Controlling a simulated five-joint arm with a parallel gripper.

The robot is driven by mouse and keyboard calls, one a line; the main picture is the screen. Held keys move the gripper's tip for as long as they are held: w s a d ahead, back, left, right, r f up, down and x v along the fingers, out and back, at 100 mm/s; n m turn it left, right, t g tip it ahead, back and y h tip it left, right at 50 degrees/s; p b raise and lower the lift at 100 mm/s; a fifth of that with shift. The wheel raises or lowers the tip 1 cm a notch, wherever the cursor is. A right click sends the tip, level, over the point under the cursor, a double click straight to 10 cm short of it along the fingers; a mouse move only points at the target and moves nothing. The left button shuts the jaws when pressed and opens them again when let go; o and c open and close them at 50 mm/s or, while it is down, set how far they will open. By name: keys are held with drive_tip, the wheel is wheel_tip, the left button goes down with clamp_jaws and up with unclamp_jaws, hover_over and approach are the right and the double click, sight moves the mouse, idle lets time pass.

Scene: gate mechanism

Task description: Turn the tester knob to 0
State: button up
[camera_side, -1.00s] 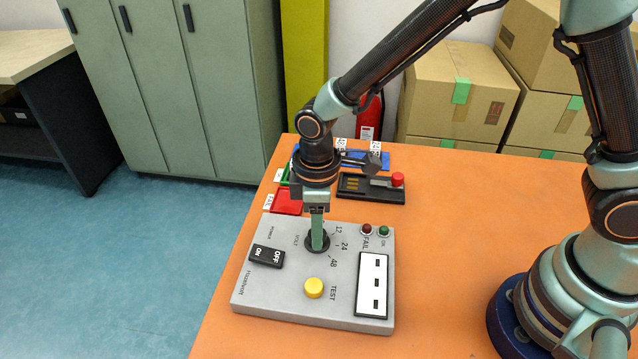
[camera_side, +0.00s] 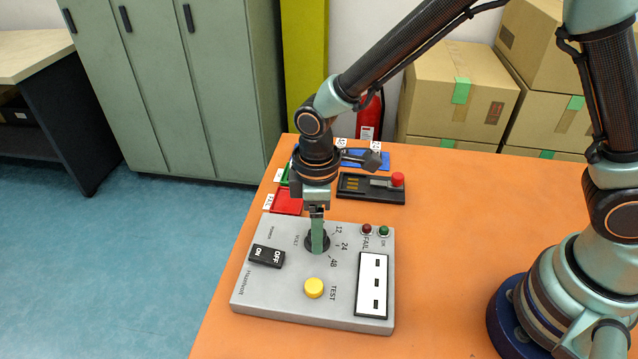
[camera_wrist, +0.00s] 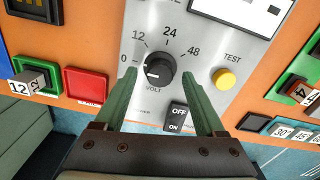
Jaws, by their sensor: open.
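The tester (camera_side: 283,303) is a grey box on the orange table. Its black volt knob (camera_wrist: 158,71) has a white mark on its left side, toward the 0 label (camera_wrist: 124,58). The 12, 24 and 48 labels run clockwise from there. My gripper (camera_wrist: 160,73) is open, with one green finger on each side of the knob. Small gaps seem to show between the fingertips and the knob. In the side view my gripper (camera_side: 318,248) points down at the knob (camera_side: 310,243) and hides part of it.
The tester also carries a yellow TEST button (camera_side: 314,288), a black ON/OFF switch (camera_side: 267,256) and a white panel with slots (camera_side: 372,285). A red tray (camera_side: 287,203) and a black holder with a red-knobbed part (camera_side: 371,187) lie behind it. The table at right is clear.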

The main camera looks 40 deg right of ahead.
wheel_tip(320, 180, up, 12)
idle(0.4)
drive_tip(key=shift+f, duration=0.15)
drive_tip(key=s+d+r+m+t, duration=0.2)
drive_tip(key=s+d+r+m, duration=0.1)
drive_tip(key=d, duration=0.7)
drive_tip(key=s+d+r+m+t, duration=0.3)
drive_tip(key=d+r+m, duration=0.2)
drive_tip(key=d+m, duration=0.3)
drive_tip(key=shift+d+t, duration=0.3)
drive_tip(key=shift+d, duration=0.6)
drive_tip(key=shift+s, duration=0.1)
